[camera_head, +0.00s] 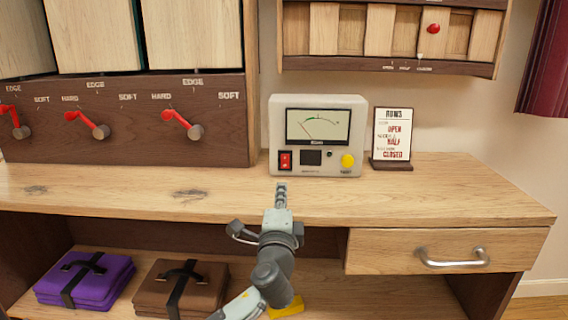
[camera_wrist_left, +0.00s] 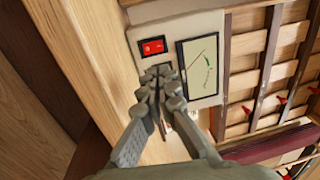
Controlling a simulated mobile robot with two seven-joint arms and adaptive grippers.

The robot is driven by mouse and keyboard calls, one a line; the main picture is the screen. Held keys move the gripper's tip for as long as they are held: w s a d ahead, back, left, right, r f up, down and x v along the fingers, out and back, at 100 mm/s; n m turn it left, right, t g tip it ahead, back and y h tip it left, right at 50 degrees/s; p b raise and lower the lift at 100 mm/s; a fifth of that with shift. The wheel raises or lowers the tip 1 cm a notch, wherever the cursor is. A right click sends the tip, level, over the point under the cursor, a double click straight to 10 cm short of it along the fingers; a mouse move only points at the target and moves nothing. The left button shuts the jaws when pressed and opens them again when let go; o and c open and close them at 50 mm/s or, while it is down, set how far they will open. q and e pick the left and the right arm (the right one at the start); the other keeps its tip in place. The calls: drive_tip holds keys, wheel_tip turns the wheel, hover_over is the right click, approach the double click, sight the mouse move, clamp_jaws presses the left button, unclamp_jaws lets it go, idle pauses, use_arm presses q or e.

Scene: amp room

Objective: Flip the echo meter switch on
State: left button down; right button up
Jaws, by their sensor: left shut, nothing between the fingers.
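The echo meter (camera_head: 318,136) is a pale box with a needle dial, standing on the wooden desk. Its red rocker switch (camera_head: 286,160) is at the lower left of its face, and a yellow knob (camera_head: 347,161) is at the lower right. My left gripper (camera_head: 281,186) is shut and empty, in front of the meter and just below the red switch in the head view. In the left wrist view the shut fingertips (camera_wrist_left: 162,76) show near the red switch (camera_wrist_left: 153,46). I cannot tell whether they touch the meter. My right gripper is not in view.
A small sign (camera_head: 392,137) stands right of the meter. A dark panel with red-handled knobs (camera_head: 92,127) is at the left. Below the desktop (camera_head: 447,190) are a drawer handle (camera_head: 452,258) and purple (camera_head: 86,279) and brown (camera_head: 182,289) folded bundles. Desktop in front is clear.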

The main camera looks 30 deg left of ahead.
sight(284, 156)
use_arm(q)
drive_tip(key=p+x, duration=0.1)
drive_tip(key=x, duration=1.1)
drive_tip(key=shift+w+a+r, duration=0.1)
drive_tip(key=shift+a, duration=0.1)
drive_tip(key=shift+w+a, duration=0.2)
drive_tip(key=shift+w, duration=0.2)
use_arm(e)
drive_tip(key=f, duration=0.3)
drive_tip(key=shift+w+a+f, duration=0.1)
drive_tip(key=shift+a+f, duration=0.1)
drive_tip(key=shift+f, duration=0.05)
use_arm(q)
drive_tip(key=shift+w+a+r, duration=0.1)
drive_tip(key=shift+w+a, duration=0.05)
drive_tip(key=shift+w, duration=0.05)
drive_tip(key=shift+r, duration=0.1)
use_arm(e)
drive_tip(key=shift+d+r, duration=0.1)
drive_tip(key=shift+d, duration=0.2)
